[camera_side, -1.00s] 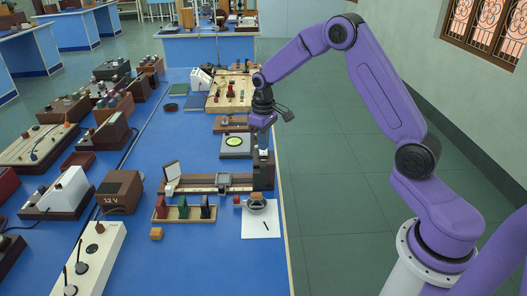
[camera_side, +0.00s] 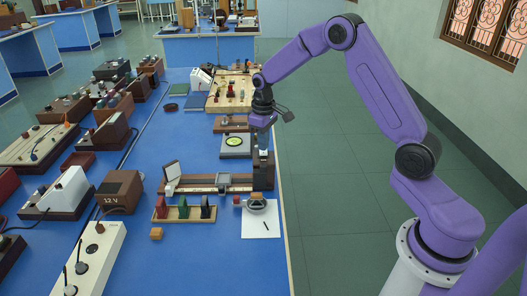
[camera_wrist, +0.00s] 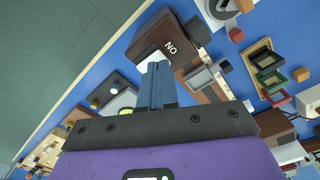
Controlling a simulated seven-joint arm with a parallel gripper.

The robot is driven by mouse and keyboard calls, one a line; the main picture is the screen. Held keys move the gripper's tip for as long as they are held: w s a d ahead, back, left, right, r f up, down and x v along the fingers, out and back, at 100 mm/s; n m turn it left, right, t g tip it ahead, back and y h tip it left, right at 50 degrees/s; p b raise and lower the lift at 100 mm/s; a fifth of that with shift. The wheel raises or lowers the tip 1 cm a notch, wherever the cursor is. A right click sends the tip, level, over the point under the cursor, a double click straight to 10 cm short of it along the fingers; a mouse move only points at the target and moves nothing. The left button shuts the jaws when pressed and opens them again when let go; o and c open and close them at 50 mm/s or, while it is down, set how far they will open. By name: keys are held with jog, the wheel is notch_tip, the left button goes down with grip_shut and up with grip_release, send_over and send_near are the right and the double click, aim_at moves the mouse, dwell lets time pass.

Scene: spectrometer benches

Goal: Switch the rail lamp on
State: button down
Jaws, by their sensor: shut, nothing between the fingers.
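The rail lamp (camera_side: 263,176) is a dark brown box at the right end of the wooden rail (camera_side: 205,187). In the wrist view the lamp housing (camera_wrist: 181,40) carries white lettering that reads "NO" from this angle. A white switch patch (camera_wrist: 149,54) on its top shows beside my fingertips and is partly hidden by them. My gripper (camera_side: 263,152) points down over the lamp's top, its blue fingers shut together and empty. It also shows in the wrist view (camera_wrist: 160,66), with the tips at or just above the switch; I cannot tell whether they touch it.
A rack of coloured holders (camera_side: 184,210) stands front left. A grey device with a yellow-green disc (camera_side: 235,144) sits behind. The table's right edge runs close beside the lamp.

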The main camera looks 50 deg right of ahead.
aim_at(263, 153)
jog(key=shift+f, duration=0.9)
dwell(0.5)
jog(key=shift+r, duration=3.55)
jog(key=shift+a, duration=0.1)
